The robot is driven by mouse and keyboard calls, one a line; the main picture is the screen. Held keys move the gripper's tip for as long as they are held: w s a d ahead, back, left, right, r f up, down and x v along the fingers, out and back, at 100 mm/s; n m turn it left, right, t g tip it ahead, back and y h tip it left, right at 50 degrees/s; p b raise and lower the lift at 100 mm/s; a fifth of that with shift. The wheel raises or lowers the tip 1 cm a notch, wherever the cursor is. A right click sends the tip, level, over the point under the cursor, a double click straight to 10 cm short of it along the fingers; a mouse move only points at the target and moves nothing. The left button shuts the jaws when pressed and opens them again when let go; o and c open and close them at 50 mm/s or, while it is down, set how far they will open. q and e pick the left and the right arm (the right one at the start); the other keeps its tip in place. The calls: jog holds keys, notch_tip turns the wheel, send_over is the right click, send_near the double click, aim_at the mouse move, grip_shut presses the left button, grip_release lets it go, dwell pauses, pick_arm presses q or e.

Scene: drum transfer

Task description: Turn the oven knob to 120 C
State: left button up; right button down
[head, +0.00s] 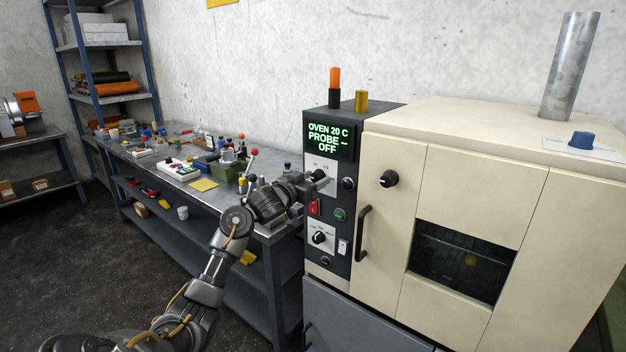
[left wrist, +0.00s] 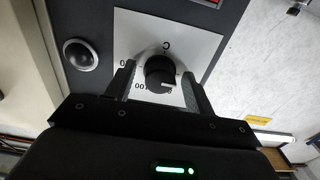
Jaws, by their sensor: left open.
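The oven's control panel (head: 346,220) has a green display (head: 328,139) reading "OVEN 20 C PROBE -- OFF". Below it, the black oven knob (left wrist: 160,74) sits on a white scale plate (left wrist: 205,47), which also shows in the head view (head: 312,162). The plate is upside down in the left wrist view, with a "C" and partly hidden numbers. A light pointer line on the knob points right there. My left gripper (left wrist: 159,84) is open, one finger on each side of the knob; I see no clear contact.
Beside the knob plate are a black round knob (head: 348,184), a red switch (head: 314,207) and a green button (head: 339,214). A lower selector knob (head: 319,237) and the door handle (head: 363,233) are close. A cluttered workbench (head: 262,160) stands left of the oven.

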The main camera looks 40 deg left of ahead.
pick_arm(q)
jog(key=c, duration=1)
jog(key=shift+o, duration=0.2)
